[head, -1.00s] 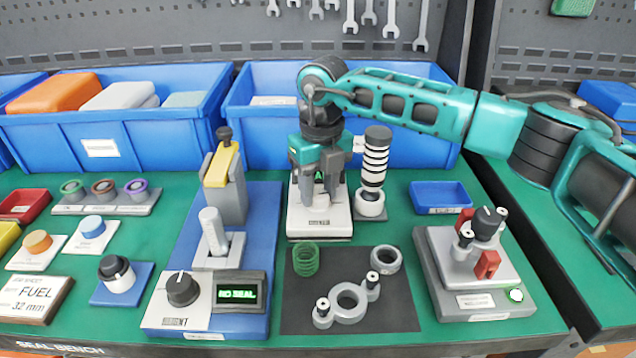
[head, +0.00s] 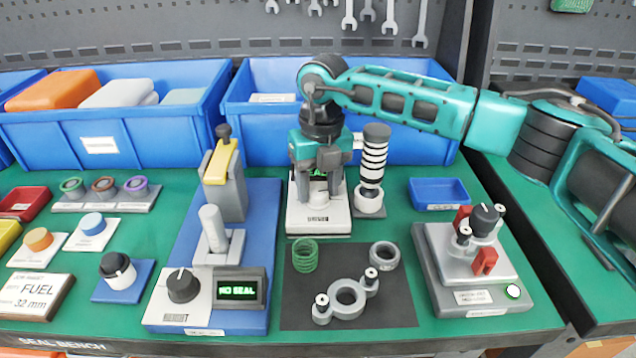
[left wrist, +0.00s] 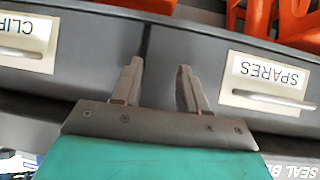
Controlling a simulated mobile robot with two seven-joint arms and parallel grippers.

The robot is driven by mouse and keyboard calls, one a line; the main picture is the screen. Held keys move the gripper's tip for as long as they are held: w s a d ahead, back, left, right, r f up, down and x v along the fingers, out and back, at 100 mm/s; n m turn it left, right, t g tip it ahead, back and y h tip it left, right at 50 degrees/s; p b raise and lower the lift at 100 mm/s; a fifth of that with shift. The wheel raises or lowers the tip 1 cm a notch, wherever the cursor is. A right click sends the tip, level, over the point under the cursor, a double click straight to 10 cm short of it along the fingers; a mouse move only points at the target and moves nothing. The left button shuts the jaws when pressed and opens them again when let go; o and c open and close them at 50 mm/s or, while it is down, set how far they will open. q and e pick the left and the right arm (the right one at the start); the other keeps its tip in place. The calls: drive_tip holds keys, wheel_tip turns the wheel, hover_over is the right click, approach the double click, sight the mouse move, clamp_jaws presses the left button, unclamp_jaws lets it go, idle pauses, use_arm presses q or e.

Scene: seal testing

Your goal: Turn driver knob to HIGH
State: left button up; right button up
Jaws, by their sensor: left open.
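A small white driver box (head: 304,224) stands at the back middle of the green bench. Its pale round knob (head: 318,199) shows on top, below my right gripper (head: 319,188). The right fingers point down at the knob, and part of the box's green display shows behind them. I cannot tell whether they touch the knob or how far apart they are. The knob's setting is not readable. A black-and-white striped driver (head: 375,160) stands upright just right of the box. My left gripper (left wrist: 158,88) is open and empty in the left wrist view, near drawer fronts.
A blue tester base (head: 265,210) with a black knob (head: 182,286) and a "NO SEAL" display (head: 238,290) stands left. A dark mat (head: 295,312) holds a green spring ring, a grey ring and a flanged part. A grey fixture (head: 440,285) stands right. Blue bins (head: 100,147) line the back.

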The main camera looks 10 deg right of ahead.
sight(321, 189)
drive_tip(key=shift+o, duration=1.2)
drive_tip(key=shift+r, duration=0.1)
wheel_tip(321, 189, up, 13)
drive_tip(key=p, duration=0.1)
drive_tip(key=shift+d, duration=0.3)
drive_tip(key=shift+f, duration=0.2)
